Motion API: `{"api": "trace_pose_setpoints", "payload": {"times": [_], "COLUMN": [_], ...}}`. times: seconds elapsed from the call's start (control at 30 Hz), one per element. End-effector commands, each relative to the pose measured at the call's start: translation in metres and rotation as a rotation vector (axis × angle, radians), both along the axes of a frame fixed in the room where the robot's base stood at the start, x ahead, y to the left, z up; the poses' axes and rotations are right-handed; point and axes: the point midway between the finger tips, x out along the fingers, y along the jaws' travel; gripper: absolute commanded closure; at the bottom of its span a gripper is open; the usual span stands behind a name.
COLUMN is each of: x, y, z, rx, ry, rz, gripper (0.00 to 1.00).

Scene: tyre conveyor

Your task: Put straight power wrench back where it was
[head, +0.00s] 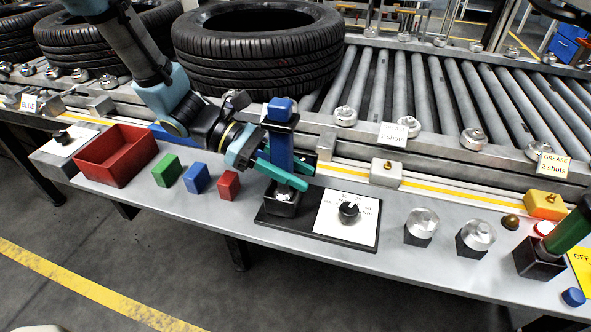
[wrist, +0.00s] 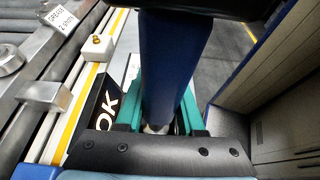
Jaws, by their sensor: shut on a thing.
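The straight power wrench (head: 279,150) is a blue upright tool on the bench, with a blue top and a metal lower end. Its lower end is at a dark block-shaped holder (head: 281,203) on a black base plate; I cannot tell how deep it sits. My gripper (head: 284,172) has green fingers shut around the blue body from the left. In the wrist view the wrench (wrist: 172,65) stands between the two green fingers (wrist: 160,112), its lower tip mostly hidden. A white dial panel (head: 346,220) with a black knob is right of the holder.
A red bin (head: 115,155) and green (head: 167,171), blue (head: 196,178) and red (head: 229,185) blocks stand left on the bench. Two metal-topped knobs (head: 421,227) and a green-handled tool (head: 568,232) stand right. Tyres (head: 258,50) lie on the roller conveyor behind.

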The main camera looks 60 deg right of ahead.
Motion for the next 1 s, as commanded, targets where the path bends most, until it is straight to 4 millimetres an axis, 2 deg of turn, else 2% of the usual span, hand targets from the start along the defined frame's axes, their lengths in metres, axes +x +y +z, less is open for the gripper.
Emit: {"api": "trace_pose_setpoints", "payload": {"times": [0.17, 0.2, 0.43, 0.77, 0.87, 1.0], "x": [0.000, 0.000, 0.000, 0.000, 0.011, 0.035], "y": [0.000, 0.000, 0.000, 0.000, 0.002, 0.010], "z": [-0.002, -0.003, -0.002, 0.002, 0.004, 0.013], "rx": [-0.002, 0.000, 0.000, -0.001, -0.002, -0.003], "ry": [0.002, 0.000, 0.000, 0.000, -0.001, -0.003], "rz": [0.000, 0.000, 0.000, 0.000, 0.002, 0.005], "gripper": [1.00, 0.60, 0.34, 0.33, 0.33, 0.33]}}
